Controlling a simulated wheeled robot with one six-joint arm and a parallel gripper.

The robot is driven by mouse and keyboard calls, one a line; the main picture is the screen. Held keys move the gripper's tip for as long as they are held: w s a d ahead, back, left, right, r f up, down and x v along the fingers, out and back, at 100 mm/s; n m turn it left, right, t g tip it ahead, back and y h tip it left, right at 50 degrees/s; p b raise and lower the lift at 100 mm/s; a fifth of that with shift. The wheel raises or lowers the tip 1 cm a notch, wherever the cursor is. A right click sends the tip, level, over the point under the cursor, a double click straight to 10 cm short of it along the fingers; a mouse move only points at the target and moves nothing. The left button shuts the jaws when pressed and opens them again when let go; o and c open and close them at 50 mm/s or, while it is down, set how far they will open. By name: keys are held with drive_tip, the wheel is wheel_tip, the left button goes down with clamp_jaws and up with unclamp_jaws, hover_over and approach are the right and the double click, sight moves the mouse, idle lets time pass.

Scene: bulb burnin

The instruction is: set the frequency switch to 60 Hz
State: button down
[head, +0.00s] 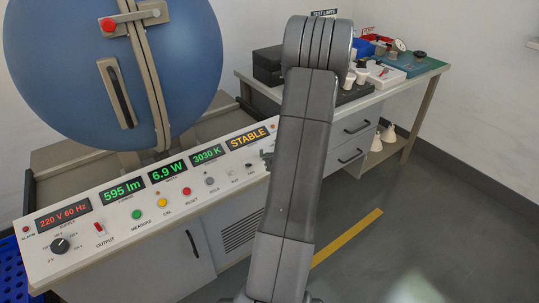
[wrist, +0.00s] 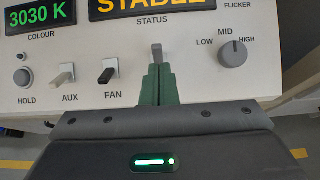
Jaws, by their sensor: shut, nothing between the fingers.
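My gripper (wrist: 157,72) is shut with nothing between its green fingers. Its tips are at a small grey toggle lever (wrist: 156,52) below the STATUS display, and I cannot tell whether they touch it. Any label under this lever is hidden by the fingers, so I cannot read whether it is the frequency switch. In the head view my arm hides this part of the panel. The red supply display (head: 62,215) at the panel's left end reads 220 V 60 Hz.
The FAN switch (wrist: 109,75) and AUX switch (wrist: 71,81) sit close left of my fingers. A LOW-MID-HIGH knob (wrist: 234,54) is to the right. The blue sphere (head: 60,75) stands behind the panel. A side bench (head: 405,78) holds boxes and bulbs.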

drive_tip(key=shift+r+p, duration=0.5)
drive_tip(key=shift+r, duration=0.3)
drive_tip(key=shift+r, duration=0.1)
